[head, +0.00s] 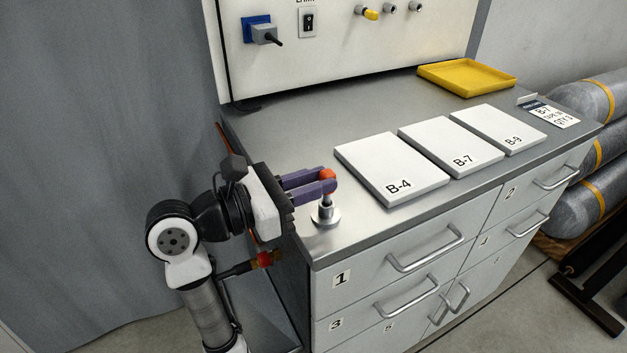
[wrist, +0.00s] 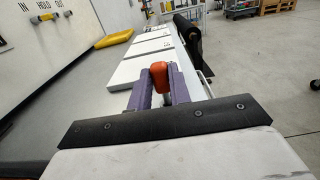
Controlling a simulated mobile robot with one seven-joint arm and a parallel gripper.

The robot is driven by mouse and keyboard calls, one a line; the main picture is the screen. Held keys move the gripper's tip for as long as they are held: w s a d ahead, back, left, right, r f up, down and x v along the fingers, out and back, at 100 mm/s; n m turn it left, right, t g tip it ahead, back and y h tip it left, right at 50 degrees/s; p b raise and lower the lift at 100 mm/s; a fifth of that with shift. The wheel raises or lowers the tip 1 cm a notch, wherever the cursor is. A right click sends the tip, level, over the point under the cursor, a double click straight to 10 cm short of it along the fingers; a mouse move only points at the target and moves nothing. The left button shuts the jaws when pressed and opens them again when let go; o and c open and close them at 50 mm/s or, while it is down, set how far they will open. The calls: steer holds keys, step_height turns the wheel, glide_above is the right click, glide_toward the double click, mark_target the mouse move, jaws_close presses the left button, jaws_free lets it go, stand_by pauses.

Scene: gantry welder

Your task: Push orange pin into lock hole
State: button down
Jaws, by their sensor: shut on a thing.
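The orange pin (head: 327,175) has a rounded orange head and stands upright above a round metal lock base (head: 326,217) at the near left corner of the metal bench. My gripper (head: 325,181) comes in from the left with its purple fingers shut around the orange head. In the wrist view the orange pin (wrist: 159,76) sits between the two purple fingers (wrist: 159,92). A grey metal shaft shows between the head and the base. The lock hole itself is hidden, and I cannot tell how deep the pin sits.
White plates marked B-4 (head: 392,168), B-7 (head: 450,147) and B-9 (head: 498,129) lie on the bench right of the pin. A yellow tray (head: 466,77) is at the back. A white panel (head: 345,38) with a switch stands behind. Drawers with handles (head: 425,249) face the front.

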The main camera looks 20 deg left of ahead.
steer(key=shift+f+b, duration=0.6)
steer(key=shift+f, duration=0.05)
steer(key=c, duration=1.2)
jaws_free()
steer(key=b+v, duration=0.3)
steer(key=v, duration=1.1)
steer(key=shift+w+d, duration=0.1)
